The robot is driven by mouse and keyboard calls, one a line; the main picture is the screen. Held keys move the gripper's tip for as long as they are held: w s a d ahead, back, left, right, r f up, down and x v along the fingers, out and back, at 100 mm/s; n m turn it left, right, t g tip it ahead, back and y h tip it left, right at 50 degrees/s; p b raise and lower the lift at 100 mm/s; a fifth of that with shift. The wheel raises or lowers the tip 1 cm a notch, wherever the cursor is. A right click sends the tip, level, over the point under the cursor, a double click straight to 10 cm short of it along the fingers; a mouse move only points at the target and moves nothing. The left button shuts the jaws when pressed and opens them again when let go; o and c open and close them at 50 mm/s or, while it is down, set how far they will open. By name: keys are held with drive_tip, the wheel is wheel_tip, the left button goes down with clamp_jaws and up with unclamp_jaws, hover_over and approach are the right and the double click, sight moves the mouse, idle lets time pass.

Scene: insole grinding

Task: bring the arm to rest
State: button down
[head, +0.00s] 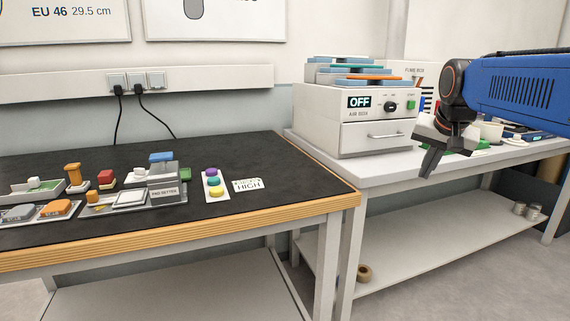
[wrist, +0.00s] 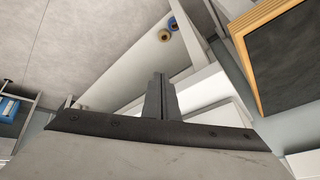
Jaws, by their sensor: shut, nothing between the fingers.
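My blue arm reaches in from the right in the head view, with my gripper (head: 430,162) hanging down in front of the right part of the white table. The gripper is shut and holds nothing. In the wrist view my gripper (wrist: 160,82) shows its two fingers together, pointing away from the camera. It appears apart from the table and from the white air box (head: 330,115) to its left.
The black worktop (head: 290,165) at left holds small tools, trays and a HIGH card (head: 248,184). The white table (head: 385,170) carries the air box, reading OFF, and small items behind my arm. A tape roll (head: 365,273) lies on the lower shelf (head: 430,245).

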drive_tip(key=s+a+f+n, duration=0.3)
drive_tip(key=s+f, duration=0.8)
drive_tip(key=s, duration=0.3)
drive_tip(key=s+a+f+n+g+y, duration=0.1)
drive_tip(key=s+a+f+n, duration=0.2)
drive_tip(key=s+f, duration=0.8)
drive_tip(key=s+a, duration=0.1)
drive_tip(key=s, duration=0.1)
drive_tip(key=shift+s+f, duration=0.2)
drive_tip(key=shift+s, duration=0.2)
